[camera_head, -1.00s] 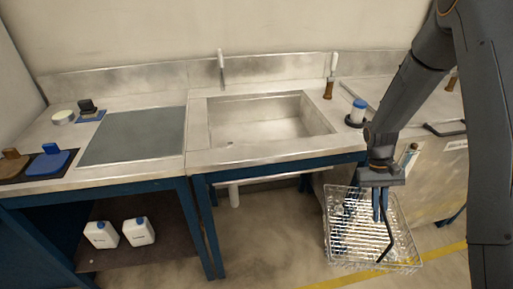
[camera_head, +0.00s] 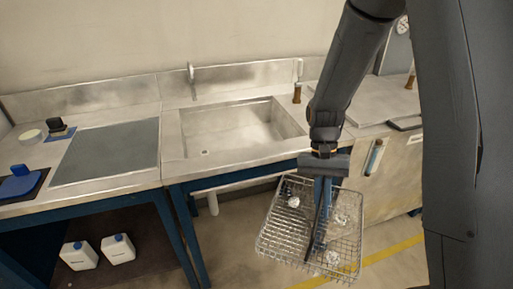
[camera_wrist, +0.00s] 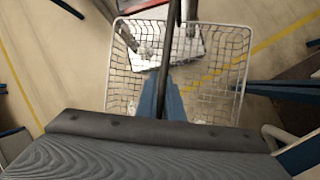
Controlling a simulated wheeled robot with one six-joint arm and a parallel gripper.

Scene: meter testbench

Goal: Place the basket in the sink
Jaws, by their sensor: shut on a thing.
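The wire basket (camera_head: 285,238) hangs from my gripper (camera_head: 322,200) in front of the bench, to the right of and lower than the sink. My gripper is shut on the basket's dark handle, which also shows in the wrist view between the blue fingers (camera_wrist: 160,98). The basket (camera_wrist: 215,60) is a silver mesh and looks slightly tilted; a few shiny items seem to lie in it, too small to name. The steel sink (camera_head: 235,128) is an empty rectangular basin set in the bench, with a tap (camera_head: 192,82) at its back.
A blue frame rail (camera_head: 230,168) and the bench's front edge lie between the basket and the sink. A grey-green plate (camera_head: 110,150) lies left of the sink. Two white canisters (camera_head: 118,249) stand below. A brown-handled tool (camera_head: 297,95) stands behind the sink's right corner.

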